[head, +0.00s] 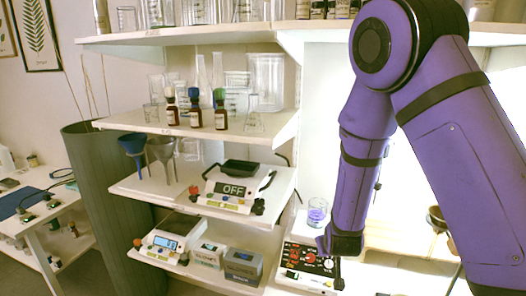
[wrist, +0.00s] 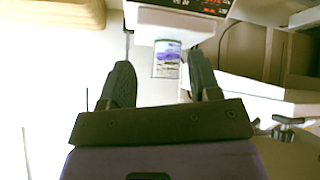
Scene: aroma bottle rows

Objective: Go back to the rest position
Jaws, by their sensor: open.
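My gripper (wrist: 160,72) is open, its two dark fingers apart in the wrist view. A glass beaker with purple liquid (head: 317,213) stands in the head view just left of my purple arm. A clear vessel with purple contents (wrist: 166,60) shows in the wrist view between the fingertips, near a white device with red digits (wrist: 190,8). I cannot tell how far it is from the fingers, but they are not closed on it. In the head view my arm hangs down at the right, and its fingers cannot be made out.
A dark-topped device with red markings (head: 308,262) sits below the beaker. The left shelves hold three brown bottles (head: 195,118), a device reading OFF (head: 232,190), funnels (head: 161,152) and small boxes (head: 243,264). A side table (head: 45,232) stands far left.

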